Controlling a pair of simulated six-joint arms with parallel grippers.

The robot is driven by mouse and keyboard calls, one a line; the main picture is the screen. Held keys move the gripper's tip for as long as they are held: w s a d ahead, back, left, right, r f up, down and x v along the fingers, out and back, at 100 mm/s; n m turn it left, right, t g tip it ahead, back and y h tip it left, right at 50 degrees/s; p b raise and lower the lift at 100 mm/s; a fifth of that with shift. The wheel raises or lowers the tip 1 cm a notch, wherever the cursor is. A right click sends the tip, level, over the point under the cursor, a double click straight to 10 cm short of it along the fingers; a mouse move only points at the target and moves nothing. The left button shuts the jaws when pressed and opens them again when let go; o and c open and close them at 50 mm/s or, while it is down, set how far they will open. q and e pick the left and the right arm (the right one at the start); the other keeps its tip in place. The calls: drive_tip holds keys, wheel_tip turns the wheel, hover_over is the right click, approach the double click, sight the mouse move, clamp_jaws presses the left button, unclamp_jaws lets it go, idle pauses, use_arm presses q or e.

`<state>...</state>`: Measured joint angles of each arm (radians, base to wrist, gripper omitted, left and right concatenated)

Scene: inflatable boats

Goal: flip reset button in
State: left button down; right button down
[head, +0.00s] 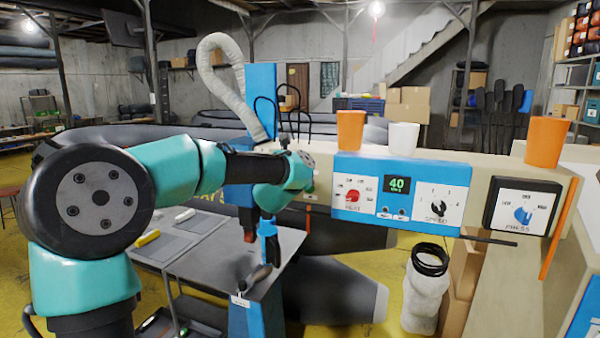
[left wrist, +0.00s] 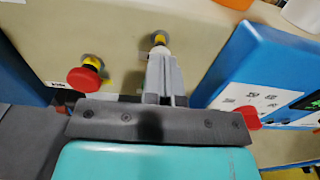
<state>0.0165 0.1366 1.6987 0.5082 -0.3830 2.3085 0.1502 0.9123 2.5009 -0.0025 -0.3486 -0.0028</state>
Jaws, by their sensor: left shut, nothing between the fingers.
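In the left wrist view a red mushroom button (left wrist: 84,78) with a yellow collar sits on the beige panel, above a small white label. A second yellow-collared fitting (left wrist: 159,38) sits on the panel to its right. My left gripper (left wrist: 160,52) is shut, with its tips at or just in front of this second fitting; I cannot tell whether they touch. The fitting's front is partly hidden by the fingers. No reset lettering is readable. In the head view my left arm reaches in from the left to the panel (head: 460,170), and its wrist hides this area. My right gripper is not in view.
Right of the gripper is a blue control box (head: 375,165) with a red HEAT knob (head: 352,196), a display and a SPEED knob (head: 438,206). A PRESS knob (head: 523,214) is farther right. Orange (head: 351,130) and white cups (head: 404,136) stand on top.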

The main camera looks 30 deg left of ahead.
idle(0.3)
use_arm(q)
drive_tip(key=shift+x, duration=1.05)
drive_tip(key=shift+a+r, duration=0.15)
drive_tip(key=shift+a, duration=0.05)
drive_tip(key=shift+s, duration=0.15)
drive_tip(key=v, duration=1.4)
drive_tip(key=shift+s+d, duration=0.2)
drive_tip(key=shift+d, duration=0.05)
